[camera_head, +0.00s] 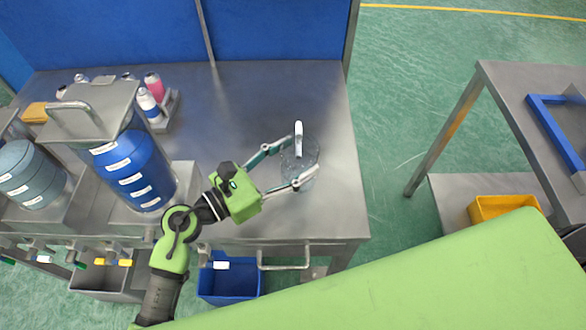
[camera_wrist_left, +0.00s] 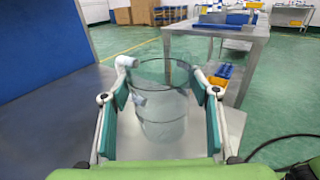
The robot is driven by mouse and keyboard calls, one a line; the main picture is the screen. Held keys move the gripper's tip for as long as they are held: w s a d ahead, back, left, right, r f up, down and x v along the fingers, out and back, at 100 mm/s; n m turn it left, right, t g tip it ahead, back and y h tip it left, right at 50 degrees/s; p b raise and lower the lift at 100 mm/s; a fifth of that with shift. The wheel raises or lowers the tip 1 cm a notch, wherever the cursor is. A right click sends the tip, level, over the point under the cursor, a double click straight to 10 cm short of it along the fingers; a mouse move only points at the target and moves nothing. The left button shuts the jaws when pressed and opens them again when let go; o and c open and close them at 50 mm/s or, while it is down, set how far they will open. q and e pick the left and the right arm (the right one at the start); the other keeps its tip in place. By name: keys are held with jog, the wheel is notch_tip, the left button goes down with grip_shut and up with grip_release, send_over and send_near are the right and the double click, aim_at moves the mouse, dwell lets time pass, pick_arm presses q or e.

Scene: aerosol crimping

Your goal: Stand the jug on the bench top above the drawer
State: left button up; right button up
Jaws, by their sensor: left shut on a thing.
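My left gripper (camera_head: 292,163) is shut around the jug, one finger on each side. In the left wrist view the jug (camera_wrist_left: 160,112) looks upright between the two teal finger pads. I cannot tell whether its base touches the bench top. My right gripper is not in view.
Blue drums (camera_head: 131,170) stand on the left of the bench, with a rack of bottles (camera_head: 158,108) behind. A blue bin (camera_head: 229,284) is below the front edge. Another table (camera_head: 500,100) stands across a gap to the right.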

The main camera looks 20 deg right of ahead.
aim_at(283, 177)
pick_arm(q)
jog(key=shift+w+f, duration=0.1)
jog(key=shift+f, duration=0.85)
notch_tip(283, 177, down, 3)
jog(key=shift+r, duration=0.15)
jog(key=shift+f+b, duration=0.2)
jog(key=shift+b, duration=0.2)
jog(key=o, duration=1.2)
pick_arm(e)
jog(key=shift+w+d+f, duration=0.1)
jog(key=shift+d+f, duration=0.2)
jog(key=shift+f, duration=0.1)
pick_arm(q)
jog(key=shift+r, duration=0.1)
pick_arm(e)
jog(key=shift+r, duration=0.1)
